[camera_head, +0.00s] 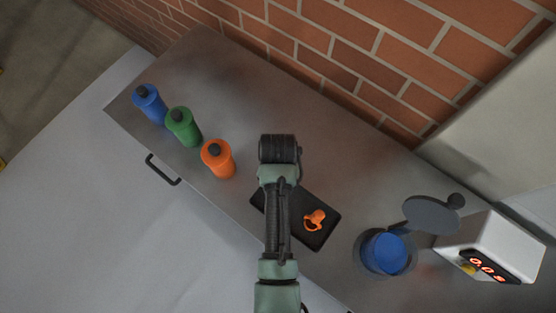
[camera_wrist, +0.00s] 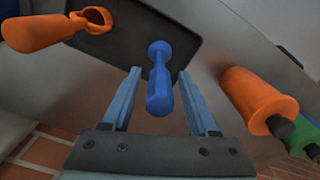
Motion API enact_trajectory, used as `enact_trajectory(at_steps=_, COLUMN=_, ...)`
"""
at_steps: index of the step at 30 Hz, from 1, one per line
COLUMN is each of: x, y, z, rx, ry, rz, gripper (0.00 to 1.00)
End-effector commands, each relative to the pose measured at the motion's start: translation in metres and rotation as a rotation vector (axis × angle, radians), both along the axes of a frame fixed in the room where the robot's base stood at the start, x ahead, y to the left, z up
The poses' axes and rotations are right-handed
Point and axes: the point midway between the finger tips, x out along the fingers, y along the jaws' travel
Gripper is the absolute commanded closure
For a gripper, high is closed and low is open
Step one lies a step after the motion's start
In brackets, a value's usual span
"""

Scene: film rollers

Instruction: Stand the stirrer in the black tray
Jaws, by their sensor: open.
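The black tray (camera_head: 303,236) lies on the grey counter, partly hidden by my arm in the head view. In the wrist view, the tray (camera_wrist: 122,42) holds a blue tool (camera_wrist: 160,92), which looks like the stirrer. Its narrow end is at the tray and its thick handle points toward the camera, so it appears upright. An orange tool with a ring (camera_wrist: 40,33) is also at the tray; it shows in the head view (camera_head: 315,219). My gripper (camera_wrist: 160,72) is open, with one finger on each side of the blue tool and visible gaps. My arm hides the blue tool in the head view.
Blue (camera_head: 149,103), green (camera_head: 183,127) and orange (camera_head: 217,158) bottles stand left of the tray. A dark container with blue inside (camera_head: 385,253), a round dark lid (camera_head: 432,215) and a white timer (camera_head: 490,245) are at the right. A brick wall (camera_head: 350,60) bounds the back.

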Motion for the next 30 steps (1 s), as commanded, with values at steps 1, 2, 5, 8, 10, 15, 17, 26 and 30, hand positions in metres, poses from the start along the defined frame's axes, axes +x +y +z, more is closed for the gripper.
enact_trajectory(at_steps=1, x=0.001, y=0.000, z=0.008, rx=0.000, ry=-0.003, rz=0.000, gripper=0.40)
enact_trajectory(at_steps=2, x=0.001, y=0.000, z=0.014, rx=0.000, ry=-0.005, rz=0.000, gripper=0.40)
enact_trajectory(at_steps=5, x=0.002, y=0.000, z=0.036, rx=0.000, ry=-0.007, rz=0.000, gripper=0.40)
enact_trajectory(at_steps=8, x=0.001, y=0.000, z=0.058, rx=0.000, ry=-0.006, rz=0.000, gripper=0.40)
enact_trajectory(at_steps=10, x=0.001, y=0.000, z=0.072, rx=0.000, ry=-0.005, rz=0.000, gripper=0.40)
enact_trajectory(at_steps=15, x=0.001, y=0.000, z=0.098, rx=0.000, ry=-0.003, rz=0.000, gripper=0.40)
enact_trajectory(at_steps=17, x=0.001, y=0.000, z=0.104, rx=0.001, ry=-0.002, rz=0.000, gripper=0.40)
enact_trajectory(at_steps=26, x=0.016, y=0.000, z=0.122, rx=0.000, ry=-0.071, rz=0.007, gripper=0.40)
enact_trajectory(at_steps=30, x=0.083, y=0.000, z=0.180, rx=-0.005, ry=-0.384, rz=0.037, gripper=0.40)
